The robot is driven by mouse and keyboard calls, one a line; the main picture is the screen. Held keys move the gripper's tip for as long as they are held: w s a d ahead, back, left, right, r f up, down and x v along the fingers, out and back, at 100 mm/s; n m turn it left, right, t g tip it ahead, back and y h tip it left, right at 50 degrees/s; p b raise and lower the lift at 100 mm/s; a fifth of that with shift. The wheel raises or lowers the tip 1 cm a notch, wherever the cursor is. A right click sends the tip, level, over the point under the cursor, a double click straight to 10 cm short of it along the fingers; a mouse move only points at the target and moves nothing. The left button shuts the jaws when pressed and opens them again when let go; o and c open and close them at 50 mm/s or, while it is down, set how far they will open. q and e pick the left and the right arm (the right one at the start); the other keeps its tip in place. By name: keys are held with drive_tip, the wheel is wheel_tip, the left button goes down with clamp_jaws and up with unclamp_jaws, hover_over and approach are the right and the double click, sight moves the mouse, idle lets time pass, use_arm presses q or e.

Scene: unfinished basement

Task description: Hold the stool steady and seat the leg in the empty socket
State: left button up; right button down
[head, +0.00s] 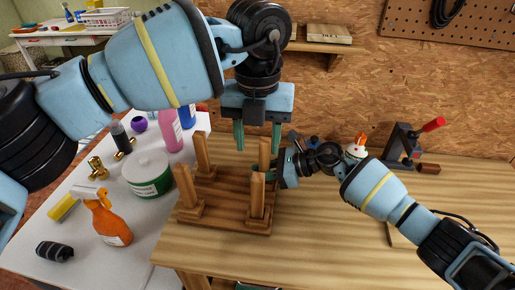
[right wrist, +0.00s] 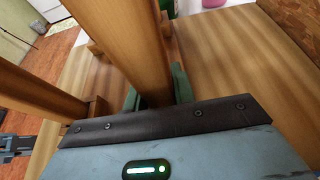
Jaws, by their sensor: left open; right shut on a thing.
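The wooden stool (head: 225,188) lies upside down on the workbench, seat down, with legs pointing up. Legs stand at the far left (head: 203,153), near left (head: 187,186) and near right (head: 257,196). My right gripper (head: 262,172) is shut on the far-right leg (head: 264,150). The right wrist view shows this leg (right wrist: 122,42) upright between the green fingers (right wrist: 157,92); its foot is hidden, so I cannot tell how deep it sits. My left gripper (head: 257,138) is open and empty, pointing down above the stool's far-right side.
A white table (head: 85,225) at left holds an orange spray bottle (head: 108,220), a green-white tub (head: 148,175) and other bottles. A clamp with a red handle (head: 405,145) and a small white-orange item (head: 356,147) stand at the workbench's back. Bare wood (head: 320,235) lies right of the stool.

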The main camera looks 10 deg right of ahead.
idle(0.3)
drive_tip(key=c, duration=1.1)
unclamp_jaws()
drive_tip(key=v, duration=1.2)
